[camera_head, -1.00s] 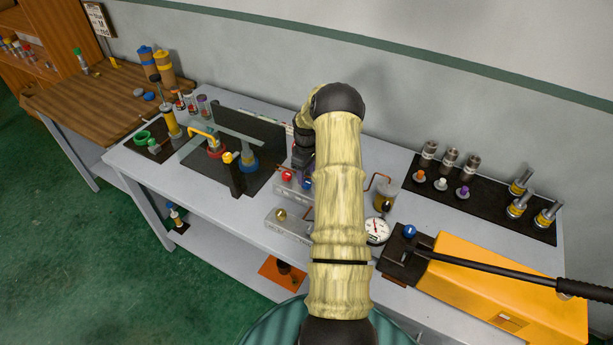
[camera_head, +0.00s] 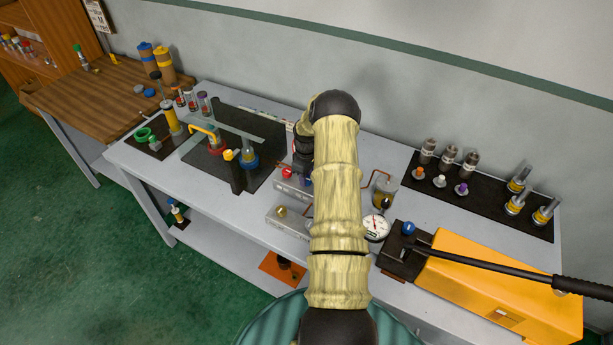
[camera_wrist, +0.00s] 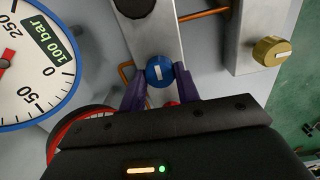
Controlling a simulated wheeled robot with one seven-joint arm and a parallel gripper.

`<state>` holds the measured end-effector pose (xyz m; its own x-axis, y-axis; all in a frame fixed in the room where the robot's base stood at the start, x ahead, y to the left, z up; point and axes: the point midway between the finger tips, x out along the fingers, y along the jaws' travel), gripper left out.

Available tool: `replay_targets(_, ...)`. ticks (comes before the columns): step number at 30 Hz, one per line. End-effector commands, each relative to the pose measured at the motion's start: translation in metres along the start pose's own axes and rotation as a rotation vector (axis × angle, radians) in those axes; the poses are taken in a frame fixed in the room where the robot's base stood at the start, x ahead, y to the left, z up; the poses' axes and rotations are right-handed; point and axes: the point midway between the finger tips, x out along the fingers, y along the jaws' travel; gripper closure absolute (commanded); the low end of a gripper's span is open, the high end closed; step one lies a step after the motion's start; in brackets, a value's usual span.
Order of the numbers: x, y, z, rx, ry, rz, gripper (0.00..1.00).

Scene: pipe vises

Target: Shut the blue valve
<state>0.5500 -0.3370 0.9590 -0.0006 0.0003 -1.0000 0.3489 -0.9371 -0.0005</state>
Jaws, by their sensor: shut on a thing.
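The blue valve (camera_wrist: 160,71) is a round blue knob with a white line, set on a grey metal block (camera_wrist: 152,38). The line runs roughly along the block's length. My gripper (camera_wrist: 160,88) has its two purple fingers closed on the knob's sides in the wrist view. In the head view my gripper (camera_head: 304,160) is over the block at the bench's middle, and my arm hides much of this area. Only a bit of the blue knob (camera_head: 307,182) shows there.
A red knob (camera_head: 287,173) is on the same block. A brass knob (camera_wrist: 271,51) sits on a neighbouring block. A dial gauge (camera_wrist: 32,65) and copper pipes are close by. A yellow pump (camera_head: 500,290) with a long black lever stands at the right.

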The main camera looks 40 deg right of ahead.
Motion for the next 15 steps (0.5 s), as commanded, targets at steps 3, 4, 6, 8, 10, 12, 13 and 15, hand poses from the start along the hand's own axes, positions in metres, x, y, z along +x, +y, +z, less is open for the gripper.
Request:
replay_targets(3, 0.0000, 0.0005, 0.0001, 0.011, 0.000, 0.001, 0.91)
replay_targets(4, 0.0001, 0.0006, 0.0001, 0.016, 0.000, 0.001, 0.91)
replay_targets(6, 0.0004, 0.0006, 0.0000, 0.031, 0.001, 0.001, 0.91)
replay_targets(8, 0.0007, 0.0006, -0.0001, 0.049, 0.001, 0.002, 0.91)
replay_targets(10, 0.0013, 0.0005, -0.0002, 0.076, 0.000, 0.002, 0.91)
replay_targets(12, 0.0020, 0.0004, -0.0003, 0.112, 0.000, 0.002, 0.91)
replay_targets(13, 0.0022, 0.0005, -0.0002, 0.128, 0.000, 0.002, 0.91)
replay_targets(15, 0.0022, 0.0007, -0.0005, 0.174, 0.001, 0.003, 0.91)
